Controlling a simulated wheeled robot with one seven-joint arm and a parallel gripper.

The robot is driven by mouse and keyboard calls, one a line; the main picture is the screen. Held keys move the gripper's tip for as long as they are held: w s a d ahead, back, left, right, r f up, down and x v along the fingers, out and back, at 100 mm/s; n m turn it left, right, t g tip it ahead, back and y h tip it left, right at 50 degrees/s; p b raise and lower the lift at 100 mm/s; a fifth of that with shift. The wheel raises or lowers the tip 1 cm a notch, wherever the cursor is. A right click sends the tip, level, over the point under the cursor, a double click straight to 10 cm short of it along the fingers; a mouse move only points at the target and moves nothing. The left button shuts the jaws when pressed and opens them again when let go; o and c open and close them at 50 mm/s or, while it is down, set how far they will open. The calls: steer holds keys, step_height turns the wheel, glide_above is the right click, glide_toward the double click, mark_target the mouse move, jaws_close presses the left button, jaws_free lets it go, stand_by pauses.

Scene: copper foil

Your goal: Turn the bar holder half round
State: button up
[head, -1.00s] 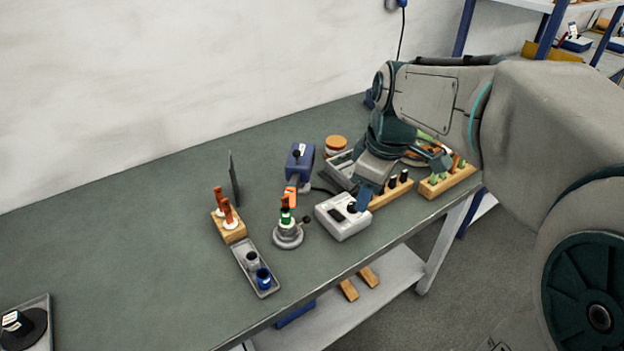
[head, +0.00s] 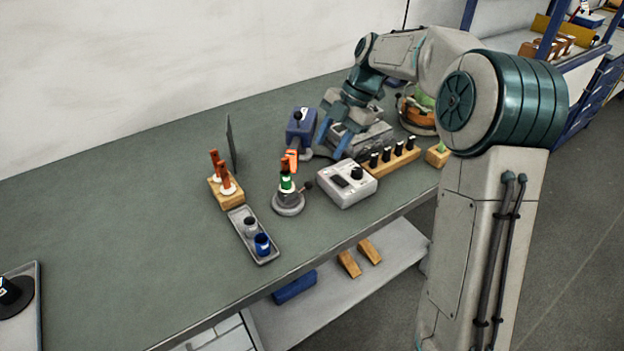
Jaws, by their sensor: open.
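The bar holder (head: 288,203) is a round grey base with a dark side knob pointing right. It stands on the bench in the middle of the head view. A short upright piece with a green band (head: 287,183) and a reddish top stands in it.
A grey tray (head: 246,228) with two small cups and a wooden block (head: 226,196) stand left. The bench's left part is mostly clear.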

mark_target(295, 191)
steer(key=x, duration=1.1)
steer(key=shift+a+f, duration=0.15)
jaws_close()
